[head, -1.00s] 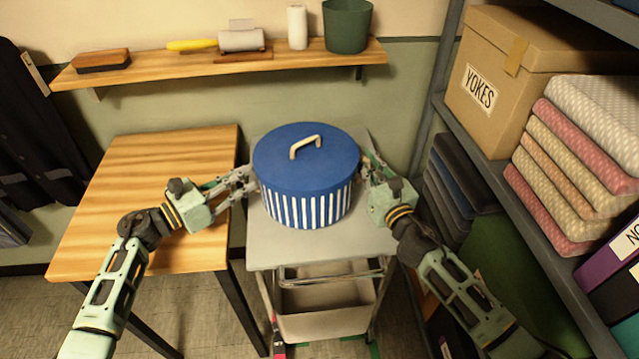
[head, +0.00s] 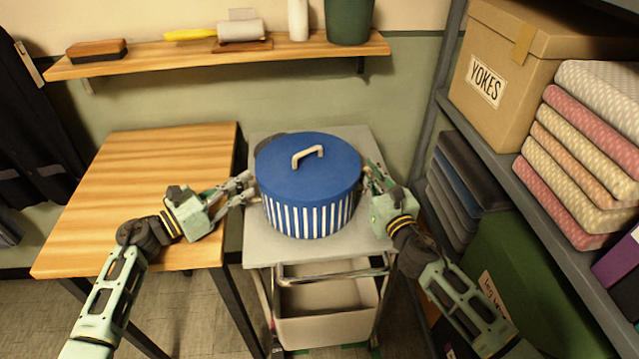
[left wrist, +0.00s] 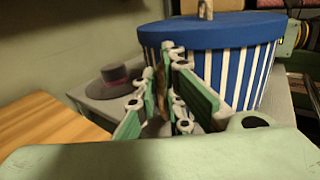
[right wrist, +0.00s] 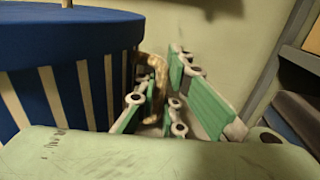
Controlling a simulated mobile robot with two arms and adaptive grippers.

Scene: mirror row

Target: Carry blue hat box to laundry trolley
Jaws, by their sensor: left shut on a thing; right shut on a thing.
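The blue hat box (head: 308,212), with a plain blue lid, pale lid handle and blue-and-white striped sides, is upright at or just above a grey trolley top (head: 265,250). Whether it touches the top I cannot tell. My left gripper (head: 248,188) is shut on the box's left side handle, and my right gripper (head: 369,183) is shut on its right handle (right wrist: 155,75). The striped side also shows in the left wrist view (left wrist: 238,75). The trolley has a pale bin (head: 325,310) below; I cannot tell whether it is the laundry trolley.
A grey hat (left wrist: 113,82) lies behind the box on the grey top. A wooden table (head: 150,190) stands close on the left. A shelf rack (head: 480,150) with a carton (head: 525,60) and folded cloths (head: 580,150) stands close on the right. A wall shelf (head: 180,55) is behind.

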